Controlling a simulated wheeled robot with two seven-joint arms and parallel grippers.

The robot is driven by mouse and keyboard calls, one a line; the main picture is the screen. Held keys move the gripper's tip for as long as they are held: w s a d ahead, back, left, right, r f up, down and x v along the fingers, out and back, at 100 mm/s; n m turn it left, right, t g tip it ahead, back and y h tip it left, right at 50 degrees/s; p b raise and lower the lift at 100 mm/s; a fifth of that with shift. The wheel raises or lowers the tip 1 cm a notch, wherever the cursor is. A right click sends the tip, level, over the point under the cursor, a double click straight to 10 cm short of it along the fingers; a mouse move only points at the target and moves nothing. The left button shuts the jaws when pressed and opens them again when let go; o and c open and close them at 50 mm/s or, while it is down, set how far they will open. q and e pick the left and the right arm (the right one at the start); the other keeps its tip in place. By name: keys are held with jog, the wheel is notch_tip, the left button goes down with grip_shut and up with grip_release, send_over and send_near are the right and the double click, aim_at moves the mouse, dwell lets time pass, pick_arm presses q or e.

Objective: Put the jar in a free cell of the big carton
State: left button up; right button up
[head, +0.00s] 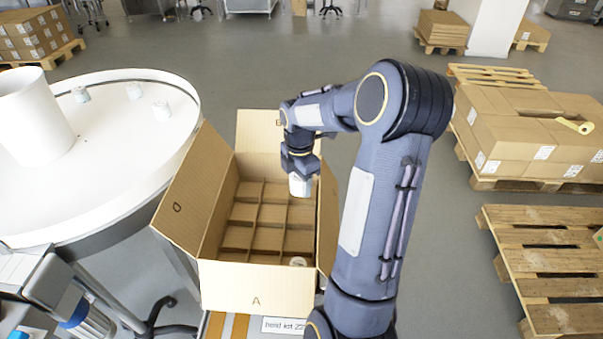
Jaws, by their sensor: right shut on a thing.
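The big carton (255,287) stands open in the middle, its flaps folded outward and its inside split by dividers into a grid of cells. My right gripper (299,174) is over the carton's back right part, pointing down, shut on a white jar (299,187). The jar hangs upright near the top of the dividers; I cannot tell whether its base is inside a cell. Another jar (298,262) sits in the front right cell. The other cells that I can see look empty; my arm and gripper hide part of the right side. My left gripper is not in view.
Stacked cartons on pallets (530,130) and a bare pallet (550,250) stand at the right. The carton's flaps stick out around its opening.

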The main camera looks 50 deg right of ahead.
jog(key=shift+w+f+b, duration=0.1)
jog(key=shift+f+b, duration=0.45)
jog(key=shift+f, duration=0.25)
jog(key=b, duration=0.9)
send_near(300, 243)
jog(key=shift+f+b, duration=3.2)
jog(key=shift+b, duration=1.05)
jog(key=o, duration=1.1)
notch_tip(300, 243, up, 8)
jog(key=shift+p, duration=0.4)
